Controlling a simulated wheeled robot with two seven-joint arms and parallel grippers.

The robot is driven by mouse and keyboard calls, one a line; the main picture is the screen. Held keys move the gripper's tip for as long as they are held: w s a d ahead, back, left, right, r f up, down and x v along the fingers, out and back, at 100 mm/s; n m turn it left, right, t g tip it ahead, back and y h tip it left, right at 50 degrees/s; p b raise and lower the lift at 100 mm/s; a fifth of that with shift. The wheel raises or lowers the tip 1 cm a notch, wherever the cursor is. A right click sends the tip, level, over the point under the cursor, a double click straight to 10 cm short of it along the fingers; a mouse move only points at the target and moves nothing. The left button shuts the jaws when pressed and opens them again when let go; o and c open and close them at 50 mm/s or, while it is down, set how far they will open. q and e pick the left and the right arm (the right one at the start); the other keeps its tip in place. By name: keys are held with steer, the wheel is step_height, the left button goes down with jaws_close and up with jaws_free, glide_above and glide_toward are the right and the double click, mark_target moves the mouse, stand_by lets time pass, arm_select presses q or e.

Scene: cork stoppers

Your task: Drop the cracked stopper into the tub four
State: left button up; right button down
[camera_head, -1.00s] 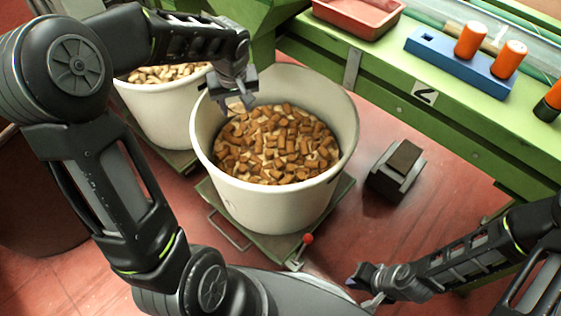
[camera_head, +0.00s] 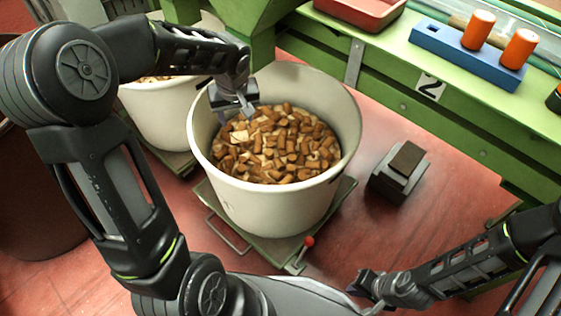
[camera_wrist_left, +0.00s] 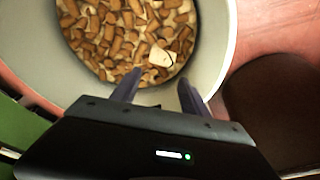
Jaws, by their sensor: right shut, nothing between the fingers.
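A large cream tub (camera_head: 345,140) full of brown corks stands in the middle of the head view; no number shows on it. A paler stopper (camera_head: 239,136) lies on the corks near the left wall. In the left wrist view this pale stopper (camera_wrist_left: 161,57) has a dark line across it, like a crack. My left gripper (camera_head: 238,110) is inside the tub's left rim, above the heap. Its fingers (camera_wrist_left: 158,92) are apart with nothing between them, and the stopper lies beyond them. My right gripper (camera_head: 362,288) is shut and empty, low at the right.
A second cream tub (camera_head: 165,120) stands behind my left arm. A green bench (camera_head: 400,95) marked 2 carries a blue block (camera_head: 440,45) with orange cylinders and a red tray (camera_head: 350,12). A dark block (camera_head: 402,165) sits on the red floor.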

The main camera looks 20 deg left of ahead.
arm_select(q)
steer(key=o, duration=0.3)
steer(key=p+v, duration=0.1)
steer(key=v, duration=0.6)
steer(key=shift+r+p, duration=0.4)
steer(key=shift+s+d, duration=0.1)
steer(key=shift+s, duration=0.05)
stand_by(0.4)
